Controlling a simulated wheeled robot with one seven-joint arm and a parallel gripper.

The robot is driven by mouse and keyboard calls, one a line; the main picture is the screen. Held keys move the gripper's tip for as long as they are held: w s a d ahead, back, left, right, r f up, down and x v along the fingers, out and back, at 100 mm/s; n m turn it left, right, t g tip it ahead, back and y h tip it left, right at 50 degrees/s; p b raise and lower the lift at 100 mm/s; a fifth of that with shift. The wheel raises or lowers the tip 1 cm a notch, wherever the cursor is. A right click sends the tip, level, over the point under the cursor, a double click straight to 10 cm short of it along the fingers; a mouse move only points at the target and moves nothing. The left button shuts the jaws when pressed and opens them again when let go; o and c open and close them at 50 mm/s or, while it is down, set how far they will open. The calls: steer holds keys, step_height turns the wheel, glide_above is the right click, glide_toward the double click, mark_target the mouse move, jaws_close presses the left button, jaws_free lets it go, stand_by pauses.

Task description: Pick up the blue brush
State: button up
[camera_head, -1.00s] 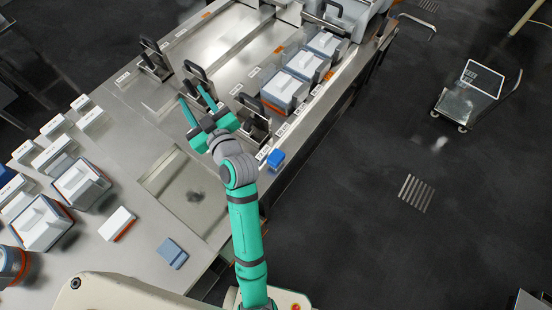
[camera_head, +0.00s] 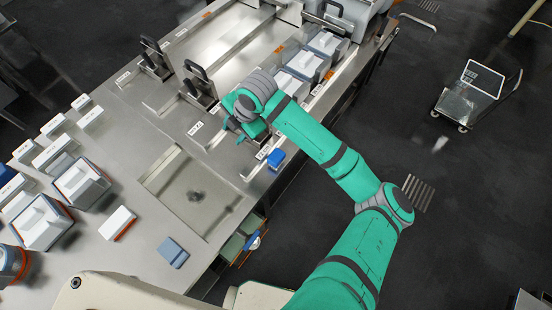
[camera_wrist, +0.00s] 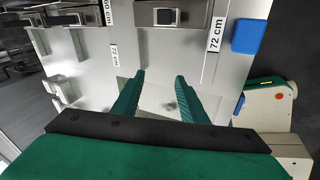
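I cannot tell for sure which thing is the blue brush. A bright blue block (camera_head: 275,160) lies at the table's right edge, and it also shows in the wrist view (camera_wrist: 249,37). A flat grey-blue block (camera_head: 172,252) lies near the table's front edge. A small blue-and-white thing (camera_head: 253,241) shows below the table edge, partly hidden. My gripper (camera_head: 243,133) is over the table, a little up and left of the bright blue block, its fingers mostly hidden by my wrist. In the wrist view my gripper (camera_wrist: 159,78) is open, with nothing between its fingers.
A shallow sink (camera_head: 180,205) is set in the steel table. Black upright handles (camera_head: 197,78) stand along it. Blue-and-white boxes (camera_head: 82,183) and a white block (camera_head: 118,222) stand at left; more boxes (camera_head: 308,63) stand at the back right. A trolley (camera_head: 468,95) is on the floor.

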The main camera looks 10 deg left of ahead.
steer(key=d+h, duration=0.1)
steer(key=d, duration=0.3)
steer(key=d+f+n+h, duration=0.1)
steer(key=d+h, duration=0.1)
steer(key=d, duration=0.2)
steer(key=w+d+f+g+h, duration=0.1)
steer(key=d, duration=0.4)
steer(key=shift+f+n, duration=0.15)
steer(key=shift+n, duration=0.15)
glide_above(276, 156)
step_height(276, 156, down, 4)
steer(key=shift+d+f, duration=0.1)
steer(key=shift+f, duration=2.95)
steer(key=c, duration=0.7)
